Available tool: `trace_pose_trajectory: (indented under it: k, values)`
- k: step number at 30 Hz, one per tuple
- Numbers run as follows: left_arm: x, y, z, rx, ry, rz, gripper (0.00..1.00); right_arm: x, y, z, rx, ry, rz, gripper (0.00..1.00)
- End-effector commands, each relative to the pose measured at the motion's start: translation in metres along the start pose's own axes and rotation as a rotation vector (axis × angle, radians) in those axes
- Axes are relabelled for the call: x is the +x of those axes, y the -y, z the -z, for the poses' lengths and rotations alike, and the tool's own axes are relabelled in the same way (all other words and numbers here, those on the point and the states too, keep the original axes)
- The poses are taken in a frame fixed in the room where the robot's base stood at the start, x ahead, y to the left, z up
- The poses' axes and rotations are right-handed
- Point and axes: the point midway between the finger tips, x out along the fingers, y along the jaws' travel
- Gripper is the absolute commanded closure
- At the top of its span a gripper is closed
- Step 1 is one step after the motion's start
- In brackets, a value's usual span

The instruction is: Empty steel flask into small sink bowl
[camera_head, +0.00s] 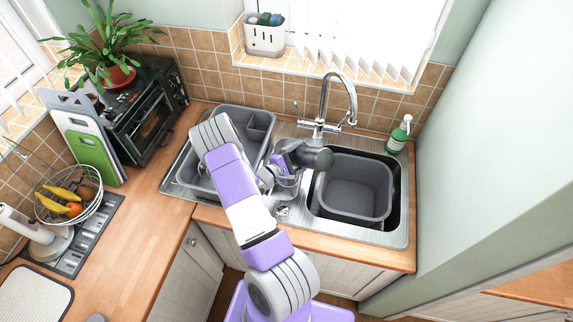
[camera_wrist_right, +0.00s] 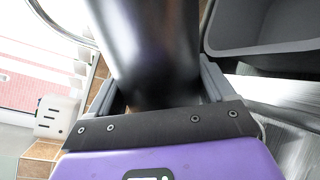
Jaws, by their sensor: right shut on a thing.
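My right gripper (camera_head: 291,158) is shut on the dark steel flask (camera_head: 318,158). The flask lies tilted well over, close to level, above the strip between the two larger basins. One rounded end points right, toward the big basin; I cannot tell whether it is the mouth or the base. In the right wrist view the flask (camera_wrist_right: 148,45) fills the space between the fingers of my gripper (camera_wrist_right: 160,88). The small sink bowl (camera_head: 288,187) is below the gripper and partly hidden by it and my arm. No liquid shows. My left gripper is not in view.
A grey tub (camera_head: 354,188) sits in the big basin at right, also seen in the wrist view (camera_wrist_right: 262,35). The tap (camera_head: 324,105) rises behind the flask. A green soap bottle (camera_head: 399,135) stands at the back right.

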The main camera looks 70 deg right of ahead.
Motion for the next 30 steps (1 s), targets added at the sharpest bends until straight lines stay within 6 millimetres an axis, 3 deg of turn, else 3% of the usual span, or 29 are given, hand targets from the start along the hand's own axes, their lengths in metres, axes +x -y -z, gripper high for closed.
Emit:
trace_pose_trajectory:
  k: [1,4,20,30]
  values:
    - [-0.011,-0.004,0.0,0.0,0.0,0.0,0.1,-0.001,-0.012,-0.005,-0.029,0.005,-0.005,0.68]
    - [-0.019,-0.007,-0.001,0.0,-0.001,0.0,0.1,-0.003,-0.02,-0.006,-0.085,0.011,-0.003,0.68]
    - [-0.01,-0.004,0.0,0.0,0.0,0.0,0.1,-0.002,-0.016,0.014,-0.241,0.032,-0.003,0.68]
    - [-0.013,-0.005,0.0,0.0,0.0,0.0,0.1,-0.002,-0.02,0.014,-0.282,0.04,-0.001,0.68]
